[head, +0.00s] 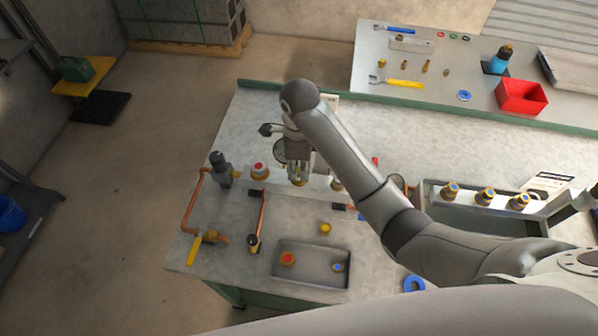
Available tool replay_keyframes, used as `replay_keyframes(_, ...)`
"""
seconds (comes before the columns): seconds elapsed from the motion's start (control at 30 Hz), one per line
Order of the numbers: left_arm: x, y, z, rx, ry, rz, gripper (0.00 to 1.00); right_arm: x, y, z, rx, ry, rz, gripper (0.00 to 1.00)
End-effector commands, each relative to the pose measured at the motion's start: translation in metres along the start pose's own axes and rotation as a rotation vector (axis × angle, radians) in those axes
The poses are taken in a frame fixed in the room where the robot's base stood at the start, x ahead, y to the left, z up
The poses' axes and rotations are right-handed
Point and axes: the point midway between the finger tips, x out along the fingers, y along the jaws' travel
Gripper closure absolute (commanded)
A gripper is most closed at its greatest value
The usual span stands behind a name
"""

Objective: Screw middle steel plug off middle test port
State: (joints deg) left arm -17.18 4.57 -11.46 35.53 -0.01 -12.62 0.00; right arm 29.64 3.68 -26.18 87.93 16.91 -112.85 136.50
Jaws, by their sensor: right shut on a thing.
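My right gripper (298,178) points down at the middle of a pale manifold bar (318,184) on the bench. It is shut around the top of the middle test port, on the middle steel plug, which its fingers and body mostly hide. Some brass (298,183) shows between the fingertips. I cannot tell how far the plug is threaded in. A left port (259,171) with a red and white top stands beside the gripper. A right port (337,184) shows partly beside my forearm. My left gripper is not in view.
A grey tray (312,249) with small fittings lies in front, a yellow-topped fitting (325,228) behind it. Copper pipe (190,208) and a dark regulator (221,167) stand left. A bin with several brass fittings (486,196) is right. A red box (521,96) sits on the back bench.

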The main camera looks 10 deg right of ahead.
Motion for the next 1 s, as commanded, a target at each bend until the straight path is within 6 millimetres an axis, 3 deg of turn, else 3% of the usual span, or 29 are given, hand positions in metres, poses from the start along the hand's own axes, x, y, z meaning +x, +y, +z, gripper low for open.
replay_keyframes(0.4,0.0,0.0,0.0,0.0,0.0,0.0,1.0,-0.002,-0.001,0.0,-0.945,0.002,-0.003,1.0)
replay_keyframes(1.0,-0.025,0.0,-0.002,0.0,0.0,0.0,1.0,-0.019,0.0,0.0,-0.932,-0.001,-0.002,1.0)
